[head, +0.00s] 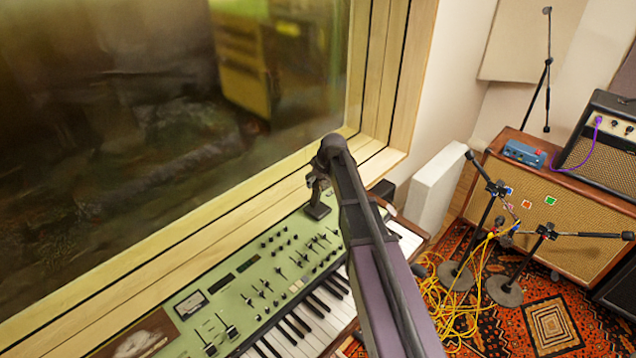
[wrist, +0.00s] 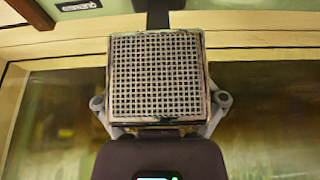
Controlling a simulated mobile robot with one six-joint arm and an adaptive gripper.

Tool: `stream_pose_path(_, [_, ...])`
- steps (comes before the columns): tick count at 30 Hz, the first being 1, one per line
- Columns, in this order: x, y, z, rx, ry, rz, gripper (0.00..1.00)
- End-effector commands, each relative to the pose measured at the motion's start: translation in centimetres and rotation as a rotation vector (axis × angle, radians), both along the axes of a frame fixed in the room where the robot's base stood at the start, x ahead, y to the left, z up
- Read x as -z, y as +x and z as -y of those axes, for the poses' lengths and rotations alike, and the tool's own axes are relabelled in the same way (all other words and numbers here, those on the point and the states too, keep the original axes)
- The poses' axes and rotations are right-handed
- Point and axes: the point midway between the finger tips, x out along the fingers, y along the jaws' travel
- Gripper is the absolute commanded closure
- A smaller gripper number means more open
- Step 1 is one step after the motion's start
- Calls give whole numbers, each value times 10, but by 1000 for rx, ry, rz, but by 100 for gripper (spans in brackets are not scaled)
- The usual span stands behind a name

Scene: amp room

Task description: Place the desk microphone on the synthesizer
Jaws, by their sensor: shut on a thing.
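The desk microphone (wrist: 156,78) fills the middle of the wrist view, with a square, worn metal grille and a dark stem beyond it. My gripper (head: 317,182) is shut on it, with grey finger parts on both sides of the grille. In the head view, the dark base of the microphone (head: 317,211) shows below my gripper, at the back edge of the synthesizer. The synthesizer (head: 230,292) is pale green with black knobs, sliders and a keyboard. My arm hides part of its right side. I cannot tell whether the base touches the synthesizer.
A wood-framed window (head: 383,70) stands right behind the synthesizer. A dark picture or cover (head: 135,337) lies at its left end. To the right are an amplifier (head: 565,190), microphone stands (head: 507,287) and tangled yellow cables (head: 455,305) on a patterned rug.

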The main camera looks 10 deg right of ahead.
Motion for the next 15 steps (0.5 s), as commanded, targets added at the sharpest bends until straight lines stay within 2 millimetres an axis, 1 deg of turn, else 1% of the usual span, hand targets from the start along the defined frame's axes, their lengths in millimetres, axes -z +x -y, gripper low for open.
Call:
stream_pose_path(6, [3,0,0,0,1,1,76])
stream_pose_path(7, [3,0,0,0,0,0,9])
stream_pose_path(8, [3,0,0,0,0,0,0])
stream_pose_path(15, [3,0,0,0,0,0,0])
